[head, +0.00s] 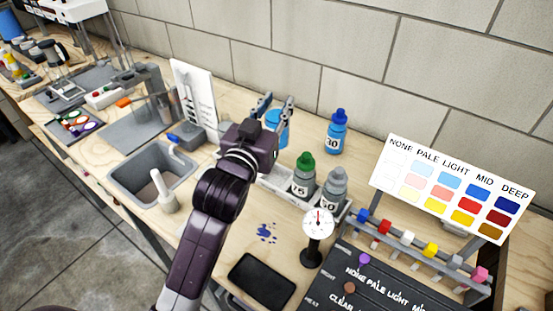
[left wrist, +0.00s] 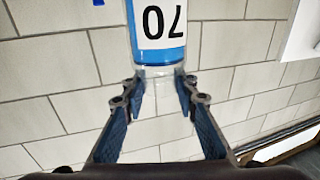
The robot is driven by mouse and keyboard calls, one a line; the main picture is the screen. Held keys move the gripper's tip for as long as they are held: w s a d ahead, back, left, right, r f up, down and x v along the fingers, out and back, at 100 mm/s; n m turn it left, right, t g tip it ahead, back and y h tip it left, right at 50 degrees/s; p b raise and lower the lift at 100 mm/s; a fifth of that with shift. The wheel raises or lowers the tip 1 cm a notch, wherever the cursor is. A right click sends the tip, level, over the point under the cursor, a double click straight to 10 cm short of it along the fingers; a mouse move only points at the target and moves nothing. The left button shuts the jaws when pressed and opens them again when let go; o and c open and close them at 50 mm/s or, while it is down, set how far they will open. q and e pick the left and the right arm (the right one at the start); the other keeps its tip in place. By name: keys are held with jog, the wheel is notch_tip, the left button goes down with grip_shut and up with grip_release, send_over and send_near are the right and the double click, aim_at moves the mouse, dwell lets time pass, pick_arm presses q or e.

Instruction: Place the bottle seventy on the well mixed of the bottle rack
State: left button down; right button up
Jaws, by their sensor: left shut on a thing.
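My left gripper (head: 276,104) is above the bench near the back wall, with its fingers either side of a blue bottle (head: 277,127). The left wrist view shows the same bottle, labelled 70 (left wrist: 162,25), with the fingertips (left wrist: 159,88) closed on its clear lower-looking end. In the head view the gripper body partly hides the bottle. The grey bottle rack (head: 275,187) lies to the right of the gripper. It holds a green-capped bottle (head: 303,176) and a grey-capped bottle (head: 333,189). No mixed label is readable on the rack. My right gripper is out of view.
A blue bottle labelled 30 (head: 336,136) stands behind the rack. A dial gauge (head: 317,224) stands in front of it. A colour chart (head: 455,185) and pegged board are at the right. A sink (head: 140,185) and white stand (head: 196,100) are at the left.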

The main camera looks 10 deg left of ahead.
pick_arm(q)
notch_tip(320, 180, down, 9)
jog(key=shift+f+b, duration=0.1)
jog(key=shift+b, duration=0.3)
notch_tip(320, 180, down, 5)
jog(key=shift+r, duration=0.15)
jog(key=c, duration=2)
grip_release()
jog(key=shift+f+b, duration=0.25)
jog(key=shift+b, duration=0.1)
jog(key=o, duration=0.5)
